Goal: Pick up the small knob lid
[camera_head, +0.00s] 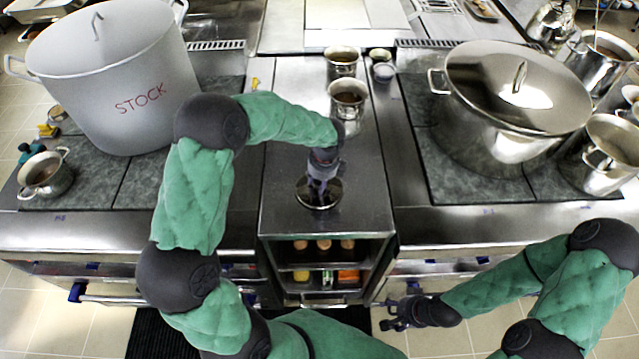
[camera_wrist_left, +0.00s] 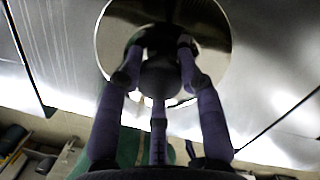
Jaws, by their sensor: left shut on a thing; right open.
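The small knob lid (camera_head: 308,198) is a round, shiny metal disc on the steel counter in the middle, near its front edge. My left gripper (camera_head: 319,188) points down over it. In the left wrist view the lid (camera_wrist_left: 214,30) shows as a mirror-like disc under the fingers. My left gripper (camera_wrist_left: 160,65) is shut on its dark knob, with fingers on both sides. I cannot tell whether the lid touches the counter. My right gripper (camera_head: 392,318) is open and empty at the lower right, in front of the right stove and away from the lid.
A large white STOCK pot (camera_head: 115,75) stands on the left stove. A large steel pot with a lid (camera_head: 505,90) stands on the right stove. Two small metal pots (camera_head: 348,92) stand behind the lid. Open shelves with bottles (camera_head: 320,262) are below the counter.

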